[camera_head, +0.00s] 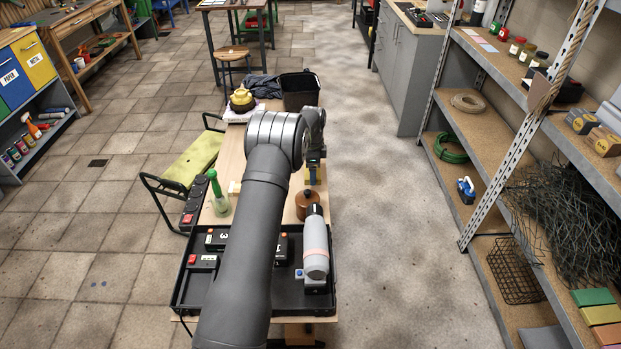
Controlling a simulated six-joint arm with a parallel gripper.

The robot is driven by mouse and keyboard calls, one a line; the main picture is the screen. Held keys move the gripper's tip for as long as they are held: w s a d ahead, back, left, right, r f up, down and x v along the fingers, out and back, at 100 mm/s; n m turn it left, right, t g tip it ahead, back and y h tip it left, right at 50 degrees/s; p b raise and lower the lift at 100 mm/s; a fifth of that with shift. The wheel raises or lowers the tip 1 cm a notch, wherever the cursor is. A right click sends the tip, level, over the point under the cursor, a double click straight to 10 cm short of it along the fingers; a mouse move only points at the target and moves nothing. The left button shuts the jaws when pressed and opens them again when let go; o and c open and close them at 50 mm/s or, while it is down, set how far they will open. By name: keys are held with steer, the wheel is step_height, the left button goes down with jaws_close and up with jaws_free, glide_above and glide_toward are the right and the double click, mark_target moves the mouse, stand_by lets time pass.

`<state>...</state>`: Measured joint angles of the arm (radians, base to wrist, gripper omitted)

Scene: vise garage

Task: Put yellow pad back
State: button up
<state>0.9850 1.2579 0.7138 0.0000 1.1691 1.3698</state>
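Several things could be the yellow pad. A small pale yellow piece (234,187) lies on the wooden bench (283,205), next to a green-necked bottle (217,193). A yellow slab (601,314) lies between a green and a reddish-brown one on the low right shelf. A yellow-green pad (196,160) tops a metal-framed seat left of the bench. My gripper (313,178) is over the bench, right of the pale yellow piece and apart from it. It is small and partly hidden by my arm; I cannot tell whether it is open or holds anything.
A black tray (182,290) with black devices and a grey cylinder (315,250) fills the near end. A brown round pot (307,204) stands near my gripper. A black bin (299,91) and yellow kettle (242,98) are at the far end. Shelving (487,204) stands right, beyond clear floor.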

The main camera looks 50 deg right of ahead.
steer(key=shift+w+f, duration=0.35)
steer(key=shift+w, duration=0.1)
steer(key=shift+f, duration=1.9)
steer(key=shift+f, duration=0.2)
steer(key=o, duration=0.9)
step_height(320, 180, up, 12)
steer(key=shift+r, duration=0.2)
